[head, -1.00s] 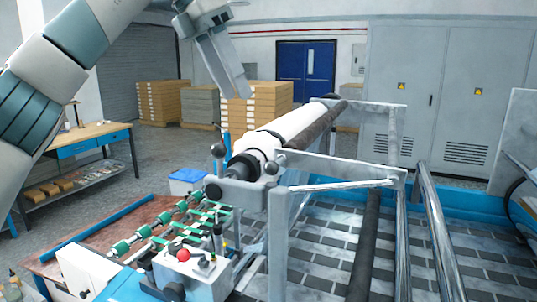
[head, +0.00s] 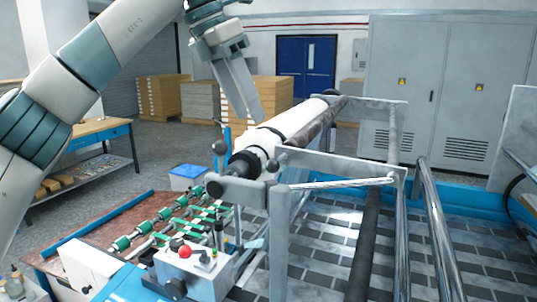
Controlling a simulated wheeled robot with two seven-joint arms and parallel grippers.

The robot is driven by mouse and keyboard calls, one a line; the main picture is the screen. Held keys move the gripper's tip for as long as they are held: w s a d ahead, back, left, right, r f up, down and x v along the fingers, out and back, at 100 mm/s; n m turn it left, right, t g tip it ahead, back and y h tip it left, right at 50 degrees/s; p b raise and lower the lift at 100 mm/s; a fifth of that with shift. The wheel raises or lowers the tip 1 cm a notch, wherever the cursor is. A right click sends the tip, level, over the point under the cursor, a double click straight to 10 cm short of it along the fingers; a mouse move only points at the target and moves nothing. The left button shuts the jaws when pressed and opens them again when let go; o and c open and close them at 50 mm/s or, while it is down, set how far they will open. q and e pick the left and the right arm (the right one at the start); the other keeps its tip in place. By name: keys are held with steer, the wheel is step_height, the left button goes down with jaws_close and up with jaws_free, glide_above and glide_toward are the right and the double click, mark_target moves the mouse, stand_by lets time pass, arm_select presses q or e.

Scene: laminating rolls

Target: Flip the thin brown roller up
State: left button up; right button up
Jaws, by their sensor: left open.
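The thin brown roller (head: 321,124) lies along the right side of the thick white roll (head: 285,124), at the top of the machine frame. It slants from near the middle up to the back right, and its near end is hidden behind a grey frame plate. My left gripper (head: 246,118) points down with its fingers open, just above and left of the white roll's near half. It appears empty and apart from the brown roller. My right gripper is not in view.
Grey frame plates (head: 336,166) and chrome bars (head: 437,235) stand at the right. A dark lower roller (head: 367,240) runs below. A control box (head: 192,272) with a red knob stands in front.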

mark_target(269, 160)
arm_select(q)
steer(key=p+x, duration=0.3)
steer(key=x, duration=0.9)
steer(key=shift+d+p, duration=0.1)
steer(key=shift+p, duration=0.3)
steer(key=c, duration=1)
jaws_close()
